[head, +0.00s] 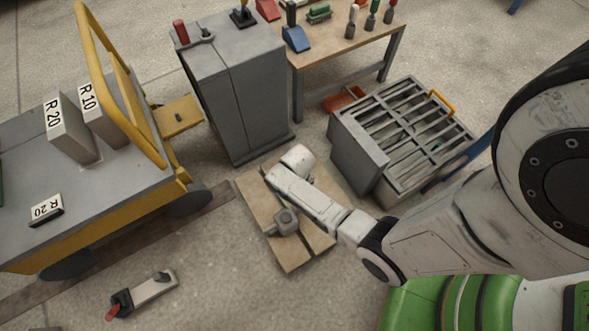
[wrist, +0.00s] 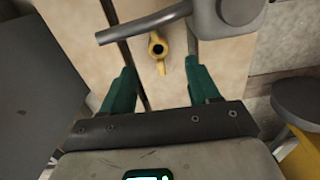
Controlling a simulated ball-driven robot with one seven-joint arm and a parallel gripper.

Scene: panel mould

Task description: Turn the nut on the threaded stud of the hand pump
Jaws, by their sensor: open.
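The grey hand pump (head: 286,221) stands on wooden boards (head: 290,258) on the floor in the head view. In the wrist view its grey body (wrist: 238,14) is at the top right, with a bar-like lever (wrist: 143,24) running left from it. A yellow piece with a dark round centre (wrist: 158,46), which looks like the nut on its stud, sits below the lever, with a short tab pointing down. My gripper (wrist: 161,72) is open and empty; its green fingers are apart, with the yellow piece ahead of the gap. The head view does not show the fingers.
A grey cabinet (head: 234,85) and slatted metal crate (head: 352,160) stand beyond the boards. A yellow-framed cart (head: 120,205) is at left, a workbench (head: 350,55) at back. A red-handled tool (head: 145,293) lies on the floor, lower left. Floor below the boards is clear.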

